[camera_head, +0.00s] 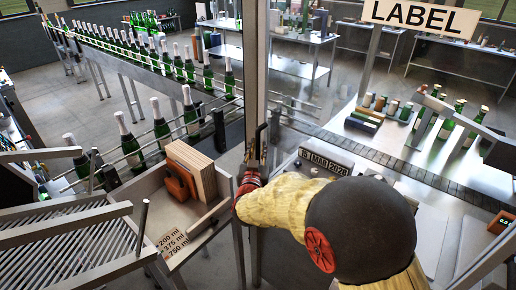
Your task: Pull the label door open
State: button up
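The LABEL sign (420,16) stands at the top right. A clear door panel with an upright metal frame (256,60) stands in the middle, in front of the label station. A dark upright handle (262,142) is on the frame. My gripper (251,176) is at the lower end of this handle, against the frame. My own yellow-sleeved arm and its dark joint cover much of the lower right. The fingertips are small and partly hidden, so I cannot tell whether they are shut on the handle. The door looks closed, though its edges are hard to see.
A conveyor of foil-topped green bottles (161,121) runs along the left. A wooden bin (190,213) with volume labels and a slatted metal rack (70,245) are at the lower left. A date plate (326,161) lies behind my arm. Bottles (446,126) stand at the right.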

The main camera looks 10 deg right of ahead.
jog(key=shift+w, duration=0.1)
jog(key=shift+c, duration=1)
grip_shut()
